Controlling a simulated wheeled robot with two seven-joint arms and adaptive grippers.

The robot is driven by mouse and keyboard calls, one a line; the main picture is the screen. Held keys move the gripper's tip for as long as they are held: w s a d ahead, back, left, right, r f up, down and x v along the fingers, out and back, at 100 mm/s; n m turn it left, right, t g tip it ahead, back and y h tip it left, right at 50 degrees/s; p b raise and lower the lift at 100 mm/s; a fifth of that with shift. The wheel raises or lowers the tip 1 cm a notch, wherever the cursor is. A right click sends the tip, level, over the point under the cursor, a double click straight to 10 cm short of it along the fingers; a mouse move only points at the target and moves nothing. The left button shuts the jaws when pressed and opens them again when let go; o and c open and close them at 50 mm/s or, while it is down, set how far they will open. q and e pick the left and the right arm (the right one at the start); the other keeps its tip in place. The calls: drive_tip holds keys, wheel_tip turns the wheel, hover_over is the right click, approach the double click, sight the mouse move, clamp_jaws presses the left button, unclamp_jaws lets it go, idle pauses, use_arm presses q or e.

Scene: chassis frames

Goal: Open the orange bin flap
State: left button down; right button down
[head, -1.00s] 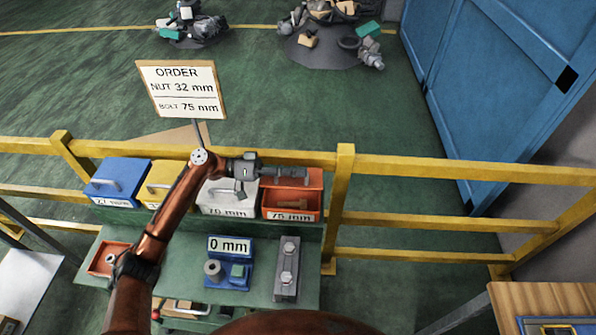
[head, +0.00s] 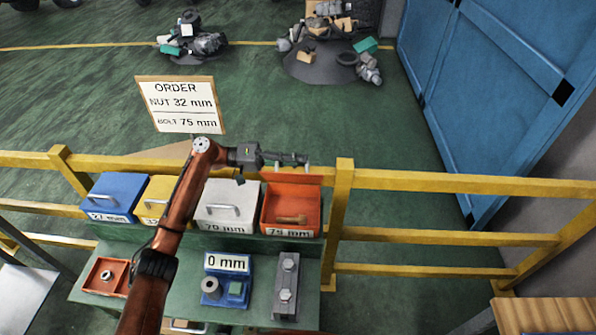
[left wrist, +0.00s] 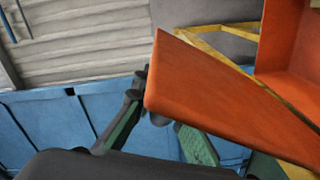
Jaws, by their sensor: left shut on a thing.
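The orange bin (head: 265,224), labelled 75 mm, stands at the right end of the bin row, with a bolt (head: 291,219) lying inside. Its orange flap (head: 298,179) is raised at the back, so the inside shows. In the left wrist view the flap (left wrist: 205,100) is a large tilted orange panel near the fingers. My left gripper (head: 292,160) is shut at the flap's upper edge; its fingers also show in the left wrist view (left wrist: 152,105). The flap's handle is mostly hidden by the fingers. My right gripper is out of view.
Closed blue (head: 118,186), yellow (head: 157,192) and white (head: 231,196) bins stand to the left. A yellow rail (head: 430,183) runs behind. A gauge (head: 228,272), a grey block with bolts (head: 286,285) and a small orange tray (head: 92,281) sit in front.

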use_arm(q)
drive_tip(key=shift+w+r+b, duration=0.25)
drive_tip(key=shift+w+b, duration=0.35)
drive_tip(key=shift+w, duration=0.3)
drive_tip(key=c, duration=2)
unclamp_jaws()
drive_tip(key=shift+a, duration=0.1)
